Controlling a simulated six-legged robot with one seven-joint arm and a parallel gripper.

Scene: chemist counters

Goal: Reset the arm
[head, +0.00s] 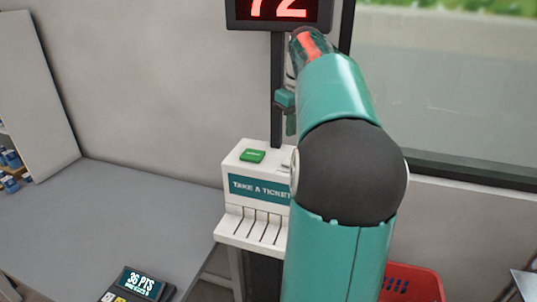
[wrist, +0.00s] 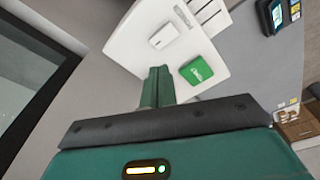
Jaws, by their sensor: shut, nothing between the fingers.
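My arm rises through the middle of the head view, teal with a dark grey joint. My gripper (head: 289,110) hangs at its far end, above the ticket machine and in front of the dark post. In the wrist view my gripper (wrist: 157,88) shows as teal fingers together, with nothing between them. The white ticket machine (head: 238,208) reads "TAKE A TICKET" and has a green button (head: 253,155) on top. In the wrist view the green button (wrist: 198,72) lies just right of the fingertips, with a white button (wrist: 165,36) beyond. The gripper looks apart from both.
A display (head: 279,12) with red digits "72" tops the post (head: 277,75). A red basket (head: 412,284) sits low at right, below a window (head: 450,90).

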